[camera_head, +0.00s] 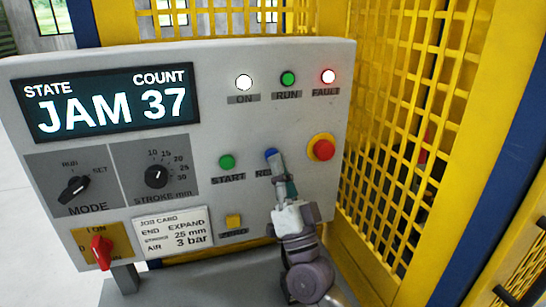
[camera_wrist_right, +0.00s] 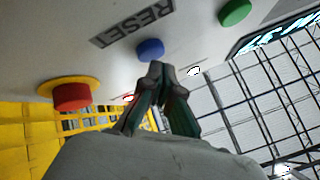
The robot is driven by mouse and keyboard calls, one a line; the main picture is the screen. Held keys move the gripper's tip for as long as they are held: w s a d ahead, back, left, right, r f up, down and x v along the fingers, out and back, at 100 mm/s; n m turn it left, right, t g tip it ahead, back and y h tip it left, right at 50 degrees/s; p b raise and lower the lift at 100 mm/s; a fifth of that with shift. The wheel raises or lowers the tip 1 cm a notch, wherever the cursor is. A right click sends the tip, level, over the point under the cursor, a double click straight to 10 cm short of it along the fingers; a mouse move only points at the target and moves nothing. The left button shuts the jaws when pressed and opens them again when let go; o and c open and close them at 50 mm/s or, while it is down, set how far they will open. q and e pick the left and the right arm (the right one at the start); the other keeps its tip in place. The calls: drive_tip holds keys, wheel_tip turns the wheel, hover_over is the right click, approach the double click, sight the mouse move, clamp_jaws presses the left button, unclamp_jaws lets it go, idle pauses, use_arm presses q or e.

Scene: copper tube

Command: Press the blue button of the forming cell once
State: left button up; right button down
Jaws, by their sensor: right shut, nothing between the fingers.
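The blue button (camera_head: 270,154) sits on the grey control panel (camera_head: 200,75) of the forming cell, between the green START button and the red mushroom button. In the wrist view the blue button (camera_wrist_right: 150,50) shows beside its RESET label. My right gripper (camera_head: 281,166) is shut and empty, its fingertips just below and in front of the blue button. In the right wrist view its closed fingertips (camera_wrist_right: 161,70) are close to the button; I cannot tell whether they touch it. The gripper hides part of the label in the head view. My left gripper is not in view.
The green START button (camera_head: 227,162) is left of the blue one, and the red mushroom button (camera_head: 321,148) is right. A yellow mesh guard (camera_head: 400,140) stands at the right.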

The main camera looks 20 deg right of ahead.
drive_tip(key=shift+w, duration=0.4)
idle(0.7)
idle(0.3)
drive_tip(key=shift+s, duration=0.8)
drive_tip(key=s+p, duration=0.1)
drive_tip(key=s, duration=0.4)
drive_tip(key=shift+d+p, duration=0.1)
drive_tip(key=shift+p, duration=0.2)
idle(0.3)
